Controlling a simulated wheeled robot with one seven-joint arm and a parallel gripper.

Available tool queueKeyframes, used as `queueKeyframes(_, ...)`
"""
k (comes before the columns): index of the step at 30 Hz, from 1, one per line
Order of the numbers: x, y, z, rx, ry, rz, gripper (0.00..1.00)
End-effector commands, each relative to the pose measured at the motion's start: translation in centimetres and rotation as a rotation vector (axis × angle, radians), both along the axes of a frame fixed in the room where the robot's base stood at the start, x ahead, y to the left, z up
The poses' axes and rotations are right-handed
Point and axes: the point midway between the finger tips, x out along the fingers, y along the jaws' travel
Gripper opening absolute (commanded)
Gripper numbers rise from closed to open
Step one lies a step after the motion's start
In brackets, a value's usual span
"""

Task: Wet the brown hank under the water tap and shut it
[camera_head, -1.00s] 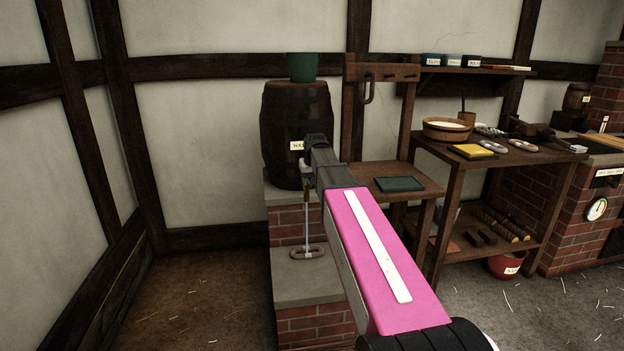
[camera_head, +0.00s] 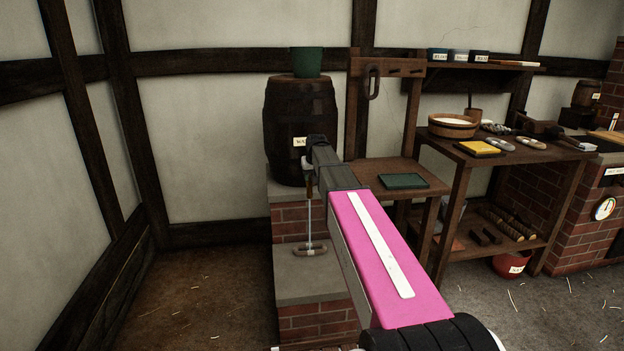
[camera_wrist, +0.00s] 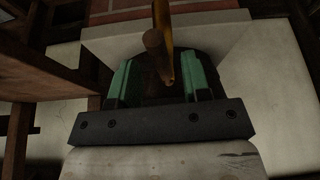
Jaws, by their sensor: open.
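The dark water barrel (camera_head: 283,118) stands on a brick and stone plinth. Its tap (camera_head: 309,184) is mostly hidden behind my gripper (camera_head: 314,148). A thin pale stream (camera_head: 309,222) runs straight down from the tap. It meets the brown hank (camera_head: 310,250), an oval loop lying flat on the stone step below. In the wrist view my gripper (camera_wrist: 163,82) is open, its green fingers well apart. A yellow-brown tap part (camera_wrist: 163,30) with a round wooden end (camera_wrist: 153,41) shows between and just beyond the fingers. I cannot tell whether they touch it.
The stone step (camera_head: 305,283) juts out below the barrel. A small wooden table (camera_head: 368,171) with a green pad (camera_head: 403,181) and a post frame stands close on the right. A cluttered workbench (camera_head: 480,157) is beyond it. The floor at left is clear.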

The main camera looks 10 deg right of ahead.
Motion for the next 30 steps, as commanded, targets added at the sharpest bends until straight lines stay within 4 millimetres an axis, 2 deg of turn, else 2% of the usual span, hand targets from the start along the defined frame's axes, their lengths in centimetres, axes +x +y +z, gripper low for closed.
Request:
queueKeyframes(5,0.43,0.04,-1.09,0.000,0.001,0.000,0.44)
queueKeyframes(14,0.45,0.05,-1.20,0.000,0.001,0.000,0.44)
queueKeyframes(15,0.45,0.05,-1.20,0.000,0.001,0.000,0.31)
queueKeyframes(18,0.45,0.05,-1.19,0.000,0.001,0.000,0.00)
queueKeyframes(30,0.42,0.42,-1.17,0.000,0.001,-0.042,0.00)
